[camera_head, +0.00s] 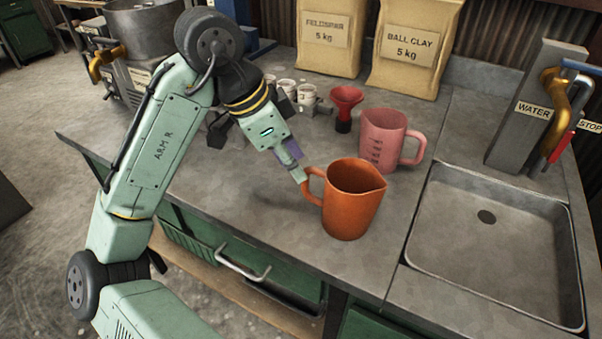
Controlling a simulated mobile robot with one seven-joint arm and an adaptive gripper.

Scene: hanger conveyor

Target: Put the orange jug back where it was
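The orange jug (352,203) is upright at the front middle of the counter, left of the sink, its handle toward the left. It appears to rest on the counter. My gripper (301,178) reaches down from the upper left, its fingertips at the top of the jug's handle. They look in contact with the handle, but the fingers overlap in this view, so I cannot tell whether they are closed on it. A pink jug (383,142) with dark measuring marks stands behind the orange jug, its handle to the right.
A metal sink (499,242) is at the right, below a tap post labelled WATER (528,112). A red funnel (345,98), small white cups (287,88) and two clay bags, FELDSPAR (326,33) and BALL CLAY (412,45), stand behind. The counter (225,205) left of the orange jug is clear.

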